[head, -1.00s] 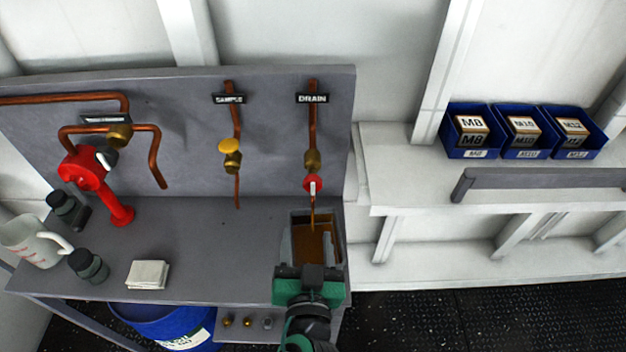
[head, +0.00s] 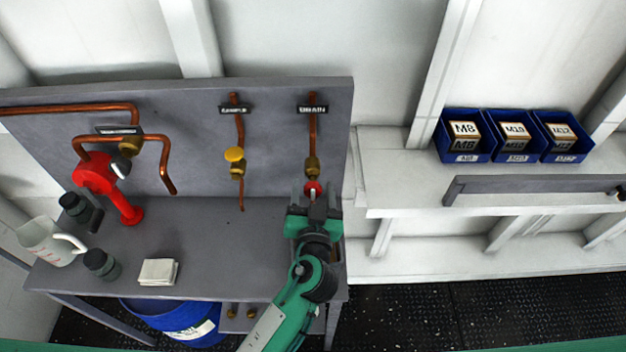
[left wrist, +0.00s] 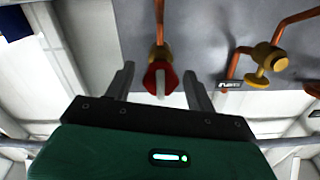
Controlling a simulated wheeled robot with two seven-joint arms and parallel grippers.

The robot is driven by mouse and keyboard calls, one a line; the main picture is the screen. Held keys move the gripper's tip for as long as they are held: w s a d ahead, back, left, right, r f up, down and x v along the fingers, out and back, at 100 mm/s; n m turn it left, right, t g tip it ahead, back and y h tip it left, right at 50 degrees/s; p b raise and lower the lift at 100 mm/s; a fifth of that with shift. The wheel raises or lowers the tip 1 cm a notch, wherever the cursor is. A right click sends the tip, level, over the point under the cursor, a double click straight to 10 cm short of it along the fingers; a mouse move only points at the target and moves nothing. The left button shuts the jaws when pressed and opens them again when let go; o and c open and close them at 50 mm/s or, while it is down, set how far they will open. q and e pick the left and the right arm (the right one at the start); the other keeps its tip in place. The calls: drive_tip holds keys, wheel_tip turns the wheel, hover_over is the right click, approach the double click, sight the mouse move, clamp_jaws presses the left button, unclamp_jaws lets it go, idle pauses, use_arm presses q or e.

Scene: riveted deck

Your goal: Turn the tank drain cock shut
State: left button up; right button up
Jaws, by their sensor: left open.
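The drain cock, a brass valve (head: 312,167) with a red handle (head: 312,187), sits on a copper pipe under the DRAIN label (head: 312,109). My left gripper (head: 313,193) is right in front of it, open. In the left wrist view, the red handle (left wrist: 153,77) with a pale bar across its face lies between the two spread fingers (left wrist: 158,82). Gaps show on both sides of the handle, so no grip is seen. My gripper hides the tray under the drain. My right gripper is not in view.
To the left is the SAMPLE valve with a yellow handle (head: 234,154). Blue bins (head: 462,143) sit on the right shelf.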

use_arm(q)
drive_tip(key=shift+w, duration=0.5)
drive_tip(key=c, duration=1)
